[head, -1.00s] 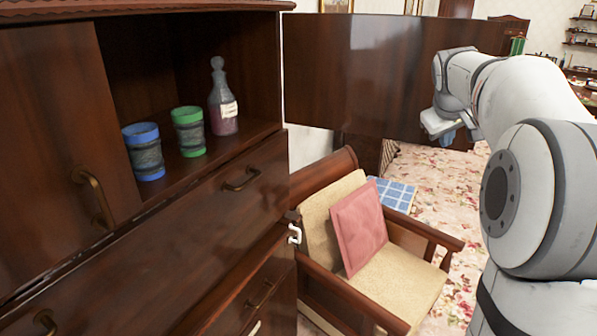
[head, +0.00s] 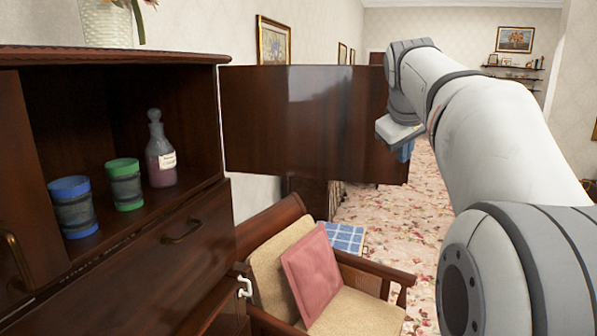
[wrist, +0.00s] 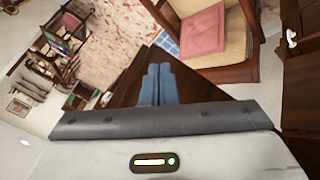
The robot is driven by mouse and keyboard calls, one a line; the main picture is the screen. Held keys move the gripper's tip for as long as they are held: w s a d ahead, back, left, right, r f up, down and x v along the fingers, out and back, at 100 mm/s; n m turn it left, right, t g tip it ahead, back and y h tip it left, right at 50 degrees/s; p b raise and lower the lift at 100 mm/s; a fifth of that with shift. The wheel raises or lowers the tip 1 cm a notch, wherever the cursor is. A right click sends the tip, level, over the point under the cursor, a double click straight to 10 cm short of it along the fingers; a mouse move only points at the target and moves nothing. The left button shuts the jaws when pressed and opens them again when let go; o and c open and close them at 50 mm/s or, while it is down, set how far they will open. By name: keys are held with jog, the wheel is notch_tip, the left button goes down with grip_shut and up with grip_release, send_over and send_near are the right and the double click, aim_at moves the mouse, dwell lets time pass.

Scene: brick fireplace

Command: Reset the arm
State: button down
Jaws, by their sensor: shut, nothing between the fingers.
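My arm reaches in from the right of the head view. My gripper (head: 405,150) is at its far end, beside the edge of the open cabinet door (head: 300,120), and is mostly hidden there behind the wrist. In the wrist view the two blue fingers of my gripper (wrist: 158,84) lie side by side, shut and empty. The dark wood of the door (wrist: 205,88) shows just behind them. I cannot tell whether the fingers touch it.
The open cabinet (head: 100,120) at left holds a blue cup (head: 73,207), a green cup (head: 124,185) and a bottle (head: 160,150). An armchair (head: 350,308) with a pink cushion (head: 310,278) stands below the door. Flowered carpet (head: 400,215) lies beyond.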

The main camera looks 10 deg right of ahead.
jog(key=s+a+f+g+y, duration=0.1)
jog(key=s+a+f, duration=0.5)
jog(key=f, duration=0.3)
jog(key=s+a+f+m+g+y, duration=0.1)
jog(key=s+a+f, duration=0.5)
jog(key=s+f, duration=0.3)
jog(key=s+a+f+m+y, duration=0.1)
jog(key=s+a+f+y, duration=0.1)
jog(key=s+a+f, duration=0.5)
notch_tip(320, 180, down, 4)
jog(key=shift+s+r+g, duration=0.1)
jog(key=shift+s+g, duration=0.3)
jog(key=shift+s, duration=0.2)
jog(key=shift+d, duration=0.15)
